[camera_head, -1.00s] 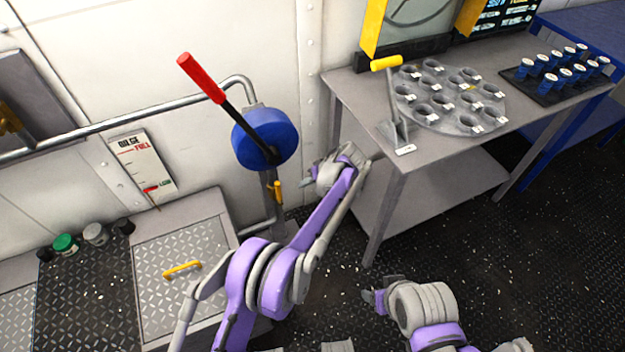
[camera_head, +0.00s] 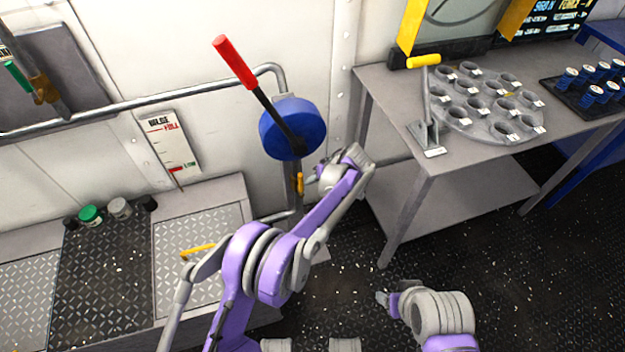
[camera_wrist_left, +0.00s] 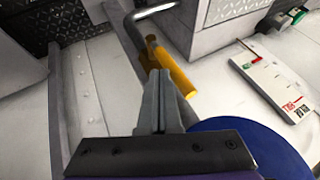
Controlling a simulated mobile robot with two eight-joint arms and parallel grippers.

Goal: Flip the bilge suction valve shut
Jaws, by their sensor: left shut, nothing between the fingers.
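The bilge suction valve has a small yellow handle (camera_head: 299,183) on the upright pipe below the blue pump body (camera_head: 293,128). The handle hangs roughly along the pipe. In the left wrist view the yellow handle (camera_wrist_left: 173,72) is just beyond my fingertips, beside the bent grey pipe (camera_wrist_left: 137,25). My left gripper (camera_head: 317,177) is shut and empty, close to the right of the handle; I cannot tell whether it touches. Its closed fingers show in the left wrist view (camera_wrist_left: 158,92). My right gripper (camera_head: 384,299) is low at the centre right, away from the valve; its jaws are unclear.
The pump's red-gripped lever (camera_head: 236,62) leans up left. A bilge gauge (camera_head: 169,145) hangs on the wall. The grey table (camera_head: 432,170) stands at right with a round plate (camera_head: 485,125). Deck plates and a yellow-handled hatch (camera_head: 197,250) lie at lower left.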

